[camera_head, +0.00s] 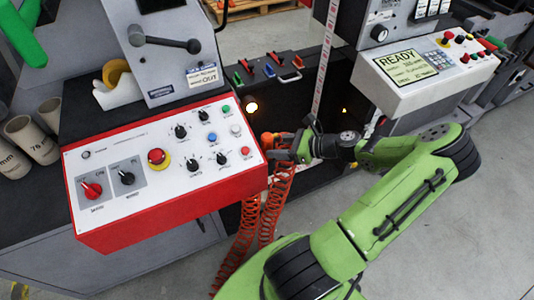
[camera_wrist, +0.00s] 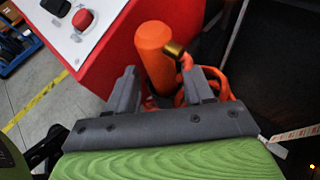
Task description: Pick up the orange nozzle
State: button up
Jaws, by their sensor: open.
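The orange nozzle (camera_wrist: 155,52) stands in front of my gripper in the wrist view, with a brass-coloured fitting at its right side. My gripper (camera_wrist: 163,82) is open, with one grey finger on each side of the nozzle's lower part. I cannot tell whether either finger touches it. In the head view the nozzle (camera_head: 268,139) shows small, just right of the red control box, with my gripper (camera_head: 288,148) reaching it from the right. The nozzle's lower end is hidden behind the gripper. Orange coiled hose (camera_head: 274,205) hangs below.
The red control box (camera_head: 170,210), with knobs and buttons on its white panel, is close on the left of the nozzle. A white READY display panel (camera_head: 430,70) stands at the right. A measuring strip (camera_head: 324,60) runs upright behind my wrist. Floor at the right is clear.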

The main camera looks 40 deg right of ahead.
jog(key=shift+x, duration=0.9)
jog(key=shift+s, duration=0.1)
jog(key=shift+c, duration=0.2)
jog(key=c, duration=0.9)
jog(key=shift+r, duration=0.15)
notch_tip(320, 180, up, 26)
jog(key=p, duration=1.8)
jog(key=shift+r, duration=0.1)
